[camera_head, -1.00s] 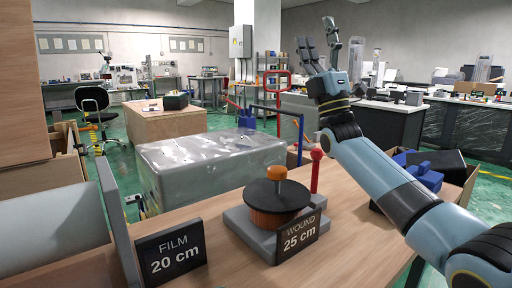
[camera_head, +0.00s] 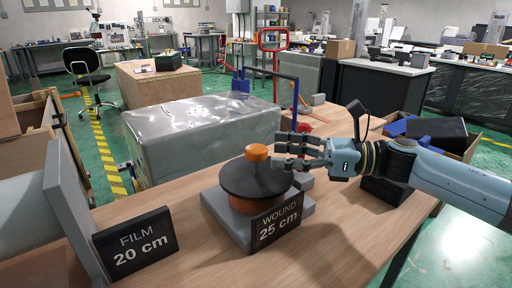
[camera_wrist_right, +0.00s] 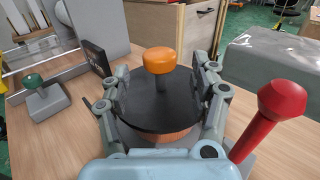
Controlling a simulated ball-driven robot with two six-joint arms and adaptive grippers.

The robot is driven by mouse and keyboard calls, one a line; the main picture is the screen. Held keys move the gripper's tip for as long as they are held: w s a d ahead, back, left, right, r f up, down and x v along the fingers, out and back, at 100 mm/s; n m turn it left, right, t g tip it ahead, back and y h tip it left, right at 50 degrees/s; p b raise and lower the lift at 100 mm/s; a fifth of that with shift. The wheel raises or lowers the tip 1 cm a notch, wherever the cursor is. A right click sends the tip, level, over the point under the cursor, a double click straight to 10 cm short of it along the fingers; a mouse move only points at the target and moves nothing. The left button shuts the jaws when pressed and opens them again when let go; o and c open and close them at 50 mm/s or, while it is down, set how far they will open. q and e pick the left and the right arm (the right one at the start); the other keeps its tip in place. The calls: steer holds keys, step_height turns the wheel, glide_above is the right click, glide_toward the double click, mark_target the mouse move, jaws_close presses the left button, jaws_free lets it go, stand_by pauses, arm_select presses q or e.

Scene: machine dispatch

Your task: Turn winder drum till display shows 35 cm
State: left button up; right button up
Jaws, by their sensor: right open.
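The winder drum (camera_head: 256,181) has a black disc top, a copper-coloured body and an orange knob (camera_head: 257,152) standing up from it. It sits on a grey base (camera_head: 222,213) on the wooden table. The wound display (camera_head: 277,224) in front of it reads WOUND 25 cm. My right gripper (camera_head: 284,152) is open at the right of the knob. In the right wrist view the knob (camera_wrist_right: 159,60) stands beyond and between the open fingers, over the disc (camera_wrist_right: 160,100). I cannot see contact with it. My left gripper is out of view.
A film sign (camera_head: 136,244) reading FILM 20 cm stands at the table's left, beside a grey upright plate (camera_head: 75,210). A red-knobbed lever (camera_wrist_right: 270,118) rises close to the right gripper in the wrist view. A wrapped grey block (camera_head: 200,135) lies beyond the table.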

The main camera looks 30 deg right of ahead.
mark_target(255, 147)
steer(key=p+x, duration=0.1)
steer(key=x, duration=0.4)
steer(key=shift+w+a, duration=0.15)
steer(key=shift+a, duration=0.05)
jaws_close()
stand_by(0.4)
